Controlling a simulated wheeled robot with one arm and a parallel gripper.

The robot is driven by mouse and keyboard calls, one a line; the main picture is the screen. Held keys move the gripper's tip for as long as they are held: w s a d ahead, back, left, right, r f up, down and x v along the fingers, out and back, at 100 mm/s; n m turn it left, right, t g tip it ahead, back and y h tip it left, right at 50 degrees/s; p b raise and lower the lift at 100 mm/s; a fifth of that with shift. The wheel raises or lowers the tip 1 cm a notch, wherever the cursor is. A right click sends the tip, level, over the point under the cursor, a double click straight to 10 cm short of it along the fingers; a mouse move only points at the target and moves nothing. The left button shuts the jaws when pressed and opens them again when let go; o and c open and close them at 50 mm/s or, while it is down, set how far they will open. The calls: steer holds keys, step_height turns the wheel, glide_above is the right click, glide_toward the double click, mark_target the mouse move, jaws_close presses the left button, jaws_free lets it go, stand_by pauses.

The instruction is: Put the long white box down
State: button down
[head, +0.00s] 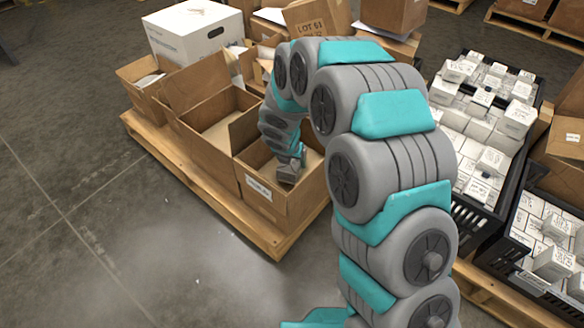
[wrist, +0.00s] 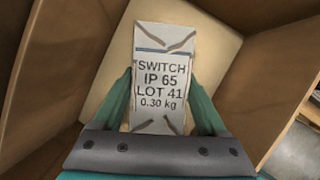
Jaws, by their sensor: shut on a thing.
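The long white box (wrist: 163,72) is between the two fingers of my gripper (wrist: 162,100) in the wrist view. Its label reads SWITCH IP 65 LOT 41 0.30 kg. My gripper is shut on it. In the head view my gripper (head: 290,172) is down inside an open cardboard carton (head: 262,190) at the front corner of the pallet. The carton's walls (wrist: 50,75) rise around the box in the wrist view. I cannot tell whether the box touches the carton's floor. My wrist hides most of the box in the head view.
Another open carton (head: 205,150) stands beside this one on the wooden pallet (head: 190,185). A larger white box (head: 190,32) stands behind. Black crates (head: 490,205) full of small white boxes stand at the right. The grey floor (head: 80,190) at the left is clear.

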steer(key=shift+f, duration=1.25)
jaws_free()
steer(key=shift+f, duration=0.1)
